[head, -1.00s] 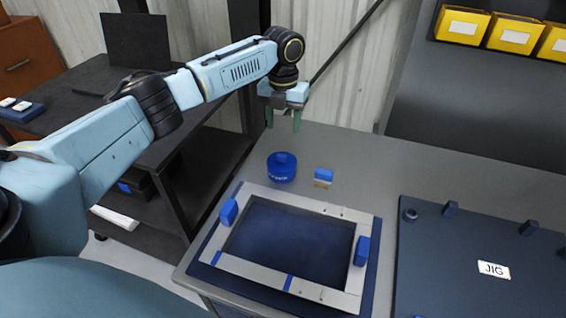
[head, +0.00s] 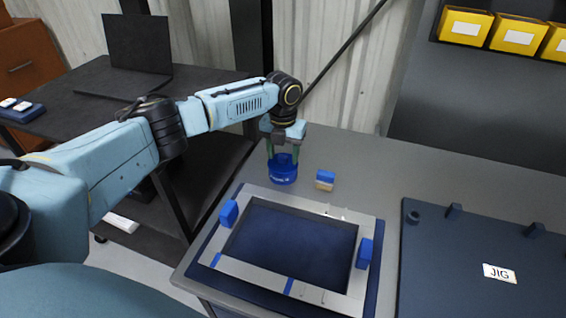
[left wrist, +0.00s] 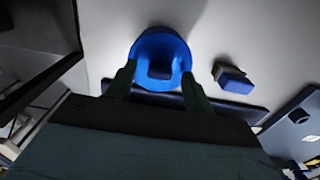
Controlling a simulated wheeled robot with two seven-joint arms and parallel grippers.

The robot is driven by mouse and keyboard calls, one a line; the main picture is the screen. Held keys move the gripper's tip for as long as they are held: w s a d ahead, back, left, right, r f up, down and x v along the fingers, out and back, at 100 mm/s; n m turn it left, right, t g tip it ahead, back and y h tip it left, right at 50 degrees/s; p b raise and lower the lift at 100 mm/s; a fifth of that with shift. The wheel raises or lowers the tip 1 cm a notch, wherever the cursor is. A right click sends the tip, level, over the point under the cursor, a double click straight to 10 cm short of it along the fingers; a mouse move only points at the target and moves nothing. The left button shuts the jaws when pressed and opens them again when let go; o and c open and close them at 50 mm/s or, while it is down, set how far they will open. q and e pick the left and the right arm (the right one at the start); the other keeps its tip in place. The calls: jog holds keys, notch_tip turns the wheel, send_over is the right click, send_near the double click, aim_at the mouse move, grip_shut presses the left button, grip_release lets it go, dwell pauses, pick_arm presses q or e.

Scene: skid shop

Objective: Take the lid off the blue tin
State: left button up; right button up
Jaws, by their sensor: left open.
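The blue tin (head: 283,174) stands upright on the grey bench, behind the framed panel, with its lid on. In the left wrist view the round blue lid (left wrist: 143,49) shows from above, with a raised block-shaped knob (left wrist: 161,66) on top. My left gripper (head: 283,158) is over the tin, pointing down, with its green fingers apart on either side of the knob. In the left wrist view the open fingers (left wrist: 158,88) reach the near edge of the lid. I cannot tell whether they touch it. My right gripper is not in view.
A small blue and tan block (head: 325,180) lies just right of the tin. A light frame with blue handles (head: 228,213) lies in front of it. A dark jig board (head: 480,245) is at the right. Yellow bins (head: 512,33) hang at the back.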

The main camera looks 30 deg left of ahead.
pick_arm(q)
jog(key=c, duration=1)
